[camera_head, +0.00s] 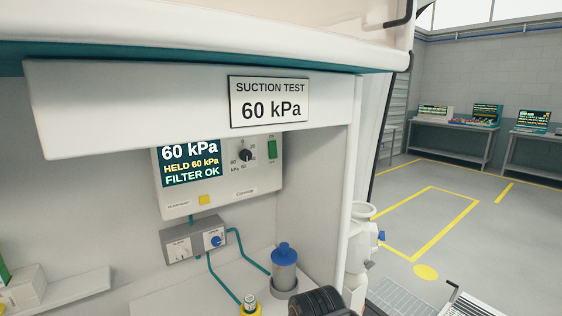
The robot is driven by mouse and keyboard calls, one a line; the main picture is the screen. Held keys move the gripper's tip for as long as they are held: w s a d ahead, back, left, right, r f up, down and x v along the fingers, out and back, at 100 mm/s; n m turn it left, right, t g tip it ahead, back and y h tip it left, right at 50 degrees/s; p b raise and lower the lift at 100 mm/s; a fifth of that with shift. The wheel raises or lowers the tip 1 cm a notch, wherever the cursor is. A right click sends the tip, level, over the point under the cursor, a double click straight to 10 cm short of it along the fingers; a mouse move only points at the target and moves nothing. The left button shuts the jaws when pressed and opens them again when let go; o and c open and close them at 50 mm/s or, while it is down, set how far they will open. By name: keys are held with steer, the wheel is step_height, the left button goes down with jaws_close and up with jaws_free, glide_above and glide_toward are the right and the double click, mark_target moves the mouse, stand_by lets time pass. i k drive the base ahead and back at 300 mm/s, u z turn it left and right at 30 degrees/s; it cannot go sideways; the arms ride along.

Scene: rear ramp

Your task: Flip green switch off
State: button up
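The green switch (272,149) is a small upright rocker at the right side of the front of a white suction unit (220,195). A tiny label sits above it, too small to read surely. Which way the rocker is tilted cannot be told. The unit's display (191,163) is lit and reads 60 kPa, HELD 60 kPa, FILTER OK. A black dial (245,155) sits between the display and the switch. My gripper is not in view, and nothing covers the switch.
A white overhanging panel with a SUCTION TEST 60 kPa sign (269,101) is just above the unit. Below are a grey valve box (194,246), teal hoses and a blue-capped canister (284,268). A dark ribbed part shows at the bottom edge. Open floor lies right.

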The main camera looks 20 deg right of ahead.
mark_target(272, 145)
steer(key=k, duration=0.4)
steer(key=z, duration=0.6)
steer(key=i, duration=0.75)
steer(key=u, duration=1.4)
